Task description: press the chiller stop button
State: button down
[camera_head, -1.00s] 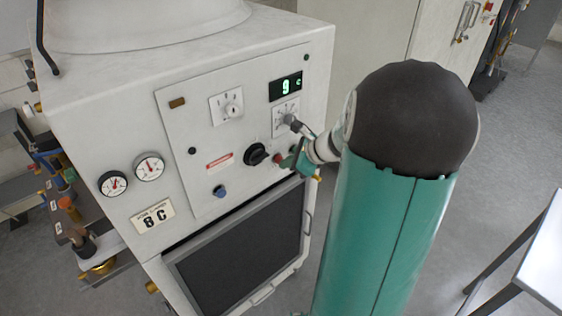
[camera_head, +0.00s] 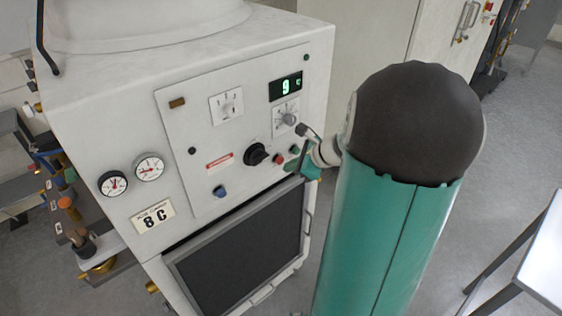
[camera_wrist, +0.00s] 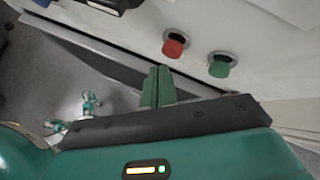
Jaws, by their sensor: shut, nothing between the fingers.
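A red button (camera_head: 279,159), the likely stop button, sits on the white chiller's control panel (camera_head: 207,125), right of a black rotary knob (camera_head: 256,154). A green button (camera_head: 294,150) is just right of it. Both stand out in the wrist view, the red button (camera_wrist: 175,45) left of the green button (camera_wrist: 221,65). My gripper (camera_wrist: 157,84) is shut and empty, its teal fingers below and left of the red button in that view, apart from it. In the head view my arm's end is just right of the panel's lower right, and the fingers are mostly hidden.
A green display (camera_head: 285,86) reads 9. Below it is a dial (camera_head: 286,115). A blue knob (camera_head: 219,191) and two gauges (camera_head: 149,167) are further left. A dark framed panel (camera_head: 235,255) lies below. A white table (camera_head: 543,260) stands at the right.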

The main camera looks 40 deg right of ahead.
jog(key=s, duration=0.5)
dwell(0.3)
dwell(0.7)
jog(key=s+a+r+n+g+h, duration=0.1)
jog(key=a+r+n, duration=0.3)
jog(key=a+n, duration=0.5)
jog(key=s+a+r+n+g+h, duration=0.1)
jog(key=s+a+r+n, duration=0.3)
jog(key=a+n, duration=0.5)
jog(key=s+a+r+n+g+h, duration=0.1)
jog(key=s+a+r+n, duration=0.2)
jog(key=a+n, duration=0.6)
jog(key=shift+s+r+n, duration=0.25)
jog(key=shift+r+n, duration=0.35)
